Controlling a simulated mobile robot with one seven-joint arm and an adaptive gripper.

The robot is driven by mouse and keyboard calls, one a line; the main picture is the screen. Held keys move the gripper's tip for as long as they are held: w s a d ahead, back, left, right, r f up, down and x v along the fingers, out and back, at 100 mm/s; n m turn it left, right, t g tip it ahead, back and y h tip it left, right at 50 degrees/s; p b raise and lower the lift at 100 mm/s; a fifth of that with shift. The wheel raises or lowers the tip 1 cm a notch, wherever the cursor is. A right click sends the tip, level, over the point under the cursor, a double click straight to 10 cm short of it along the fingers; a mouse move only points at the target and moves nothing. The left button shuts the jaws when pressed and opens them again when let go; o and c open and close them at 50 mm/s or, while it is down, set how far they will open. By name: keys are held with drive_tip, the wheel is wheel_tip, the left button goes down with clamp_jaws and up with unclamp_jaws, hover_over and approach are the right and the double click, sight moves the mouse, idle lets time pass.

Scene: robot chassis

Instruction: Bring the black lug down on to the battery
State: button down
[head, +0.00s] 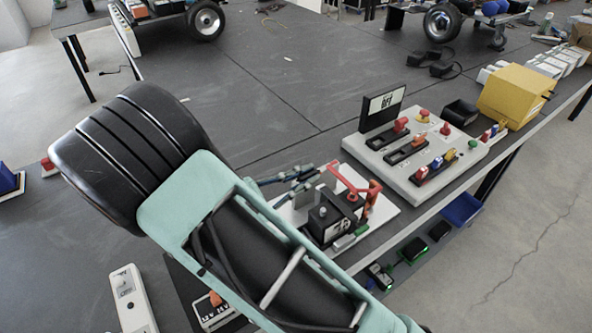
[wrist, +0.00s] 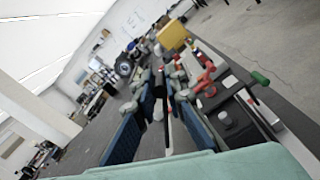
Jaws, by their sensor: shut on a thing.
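The battery (head: 333,222) is a black block with a grey post on top, on a white plate right of my arm in the head view. It shows at the right of the wrist view (wrist: 232,126). A red lug (head: 350,184) with a red cable is beside it, also in the wrist view (wrist: 206,78). My gripper (head: 306,176) is at the battery's back left. In the wrist view its blue fingers (wrist: 160,88) are shut around a small dark piece, the black lug (wrist: 158,80), apart from the grey post. Its lower end is hard to make out.
A white panel (head: 376,148) with red, yellow and blue switches stands right of the battery, a yellow box (head: 515,94) beyond it. The table's edge runs close along the right. A white meter (head: 131,300) lies at the lower left. The middle of the table behind is mostly clear.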

drive_tip(key=s+d+f+m+b, duration=0.1)
drive_tip(key=f+m+b, duration=0.2)
drive_tip(key=s+d+f+m+b, duration=0.1)
drive_tip(key=s+f+m+b, duration=0.1)
drive_tip(key=f+m+b, duration=0.1)
drive_tip(key=s+d+f+m+b, duration=0.1)
drive_tip(key=f+m+b, duration=0.2)
drive_tip(key=f+b, duration=0.1)
drive_tip(key=shift+s+d+f+b, duration=0.1)
drive_tip(key=shift+s+f+b, duration=0.2)
drive_tip(key=shift+b, duration=0.45)
drive_tip(key=shift+s+f+b, duration=0.1)
drive_tip(key=shift+f+b, duration=0.45)
drive_tip(key=shift+f, duration=0.1)
drive_tip(key=c, duration=2)
unclamp_jaws()
drive_tip(key=shift+o, duration=0.2)
drive_tip(key=v, duration=0.7)
drive_tip(key=shift+s+a, duration=0.15)
drive_tip(key=shift+a, duration=0.1)
drive_tip(key=shift+d, duration=0.1)
